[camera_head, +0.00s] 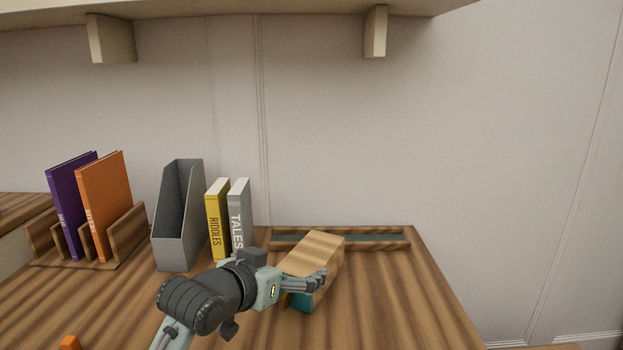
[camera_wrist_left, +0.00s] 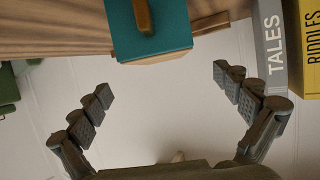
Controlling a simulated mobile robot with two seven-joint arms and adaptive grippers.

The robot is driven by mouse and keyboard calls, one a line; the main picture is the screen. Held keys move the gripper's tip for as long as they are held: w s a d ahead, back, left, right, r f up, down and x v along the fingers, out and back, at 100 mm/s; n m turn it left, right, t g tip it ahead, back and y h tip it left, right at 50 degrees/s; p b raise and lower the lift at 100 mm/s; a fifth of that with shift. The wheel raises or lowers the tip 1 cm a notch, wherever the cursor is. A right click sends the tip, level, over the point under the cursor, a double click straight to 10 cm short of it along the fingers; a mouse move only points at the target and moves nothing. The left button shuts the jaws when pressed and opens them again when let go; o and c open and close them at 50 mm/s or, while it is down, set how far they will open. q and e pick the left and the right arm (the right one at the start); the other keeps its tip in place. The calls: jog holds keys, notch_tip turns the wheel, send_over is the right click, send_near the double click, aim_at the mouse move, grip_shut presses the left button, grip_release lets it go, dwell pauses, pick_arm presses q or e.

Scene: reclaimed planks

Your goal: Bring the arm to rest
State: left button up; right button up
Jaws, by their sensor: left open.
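My left gripper (camera_head: 318,281) reaches in from the lower left of the head view, its fingers pointing right in front of a wooden block-shaped object (camera_head: 318,252). In the left wrist view the gripper (camera_wrist_left: 163,84) has its two fingers spread wide, with nothing between them. The wooden object has a teal face (camera_head: 301,301), partly hidden behind the fingers in the head view. In the wrist view the teal face (camera_wrist_left: 172,38) with a wooden strip on it lies beyond the fingertips, apart from them. My right gripper is not in view.
A grey file holder (camera_head: 173,230), a yellow RIDDLES book (camera_head: 216,225) and a grey TALES book (camera_head: 238,222) stand left of the wooden object. Purple (camera_head: 68,198) and orange (camera_head: 106,200) books stand in a wooden rack. A shallow tray (camera_head: 400,247) lies behind. The tabletop's right side is clear.

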aim_at(307, 258)
pick_arm(q)
jog(key=x, duration=0.9)
jog(key=shift+s+a, duration=0.1)
jog(key=shift+s, duration=0.05)
jog(key=v, duration=1.6)
jog(key=x, duration=1.8)
jog(key=shift+w+f, duration=0.1)
jog(key=shift+w, duration=0.15)
jog(key=s, duration=0.3)
jog(key=shift+s, duration=0.6)
